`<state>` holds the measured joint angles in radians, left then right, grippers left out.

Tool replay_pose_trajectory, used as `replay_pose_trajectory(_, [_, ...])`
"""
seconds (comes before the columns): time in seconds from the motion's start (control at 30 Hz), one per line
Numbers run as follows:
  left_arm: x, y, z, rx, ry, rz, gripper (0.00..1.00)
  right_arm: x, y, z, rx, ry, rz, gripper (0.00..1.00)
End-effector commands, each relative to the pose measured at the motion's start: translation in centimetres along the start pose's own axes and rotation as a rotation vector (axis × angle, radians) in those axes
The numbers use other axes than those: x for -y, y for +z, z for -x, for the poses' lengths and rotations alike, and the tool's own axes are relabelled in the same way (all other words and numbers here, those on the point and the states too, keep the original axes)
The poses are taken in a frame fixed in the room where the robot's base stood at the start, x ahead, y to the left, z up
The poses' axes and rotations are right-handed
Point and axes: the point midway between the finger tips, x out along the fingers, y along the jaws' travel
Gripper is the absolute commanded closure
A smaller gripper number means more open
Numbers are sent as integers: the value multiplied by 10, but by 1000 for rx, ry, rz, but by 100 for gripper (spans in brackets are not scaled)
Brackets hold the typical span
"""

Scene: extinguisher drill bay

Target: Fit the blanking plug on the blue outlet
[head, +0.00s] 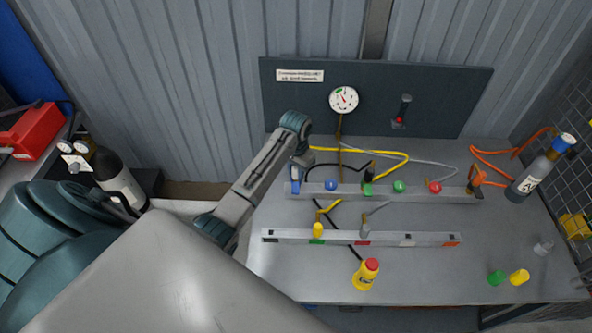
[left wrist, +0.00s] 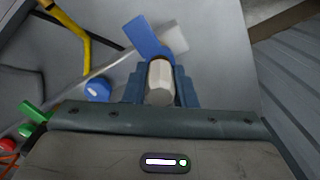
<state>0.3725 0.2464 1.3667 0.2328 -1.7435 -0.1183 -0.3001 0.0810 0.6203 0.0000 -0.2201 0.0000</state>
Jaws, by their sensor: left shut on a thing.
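My left gripper (head: 299,168) is at the left end of the rear manifold rail (head: 420,195). In the left wrist view its jaws (left wrist: 160,84) are shut on a pale, faceted plug (left wrist: 160,78). A blue piece (left wrist: 148,38) shows just beyond the plug; it also shows in the head view (head: 295,188) at the rail's left end. I cannot tell whether the plug touches it. A round blue knob (head: 330,185) sits on the rail to the right, and shows in the left wrist view (left wrist: 97,90). My right gripper is not in view.
Green (head: 399,186) and red (head: 435,187) knobs follow along the rail. A front rail (head: 385,238) carries a yellow fitting (head: 317,230) and a grey one (head: 365,230). Yellow, black and grey hoses cross between.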

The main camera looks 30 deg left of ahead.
Motion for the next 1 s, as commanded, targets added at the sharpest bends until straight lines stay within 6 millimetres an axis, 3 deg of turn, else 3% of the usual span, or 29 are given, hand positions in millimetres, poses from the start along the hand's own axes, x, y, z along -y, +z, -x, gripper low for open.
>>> replay_pose_trajectory(0.37, [0,1,-5,3,1,0,99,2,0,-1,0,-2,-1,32])
replay_pose_trajectory(0.4, [0,1,-5,3,1,0,72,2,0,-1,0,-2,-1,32])
replay_pose_trajectory(0.5, [0,1,-5,3,1,0,52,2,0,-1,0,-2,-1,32])
replay_pose_trajectory(0.53, [0,1,-5,3,1,0,50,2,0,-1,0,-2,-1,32])
replay_pose_trajectory(0.83, [0,0,-3,1,0,0,50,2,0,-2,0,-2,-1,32])
replay_pose_trajectory(1.0, [1,-1,16,-3,-1,-1,50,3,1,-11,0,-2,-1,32])
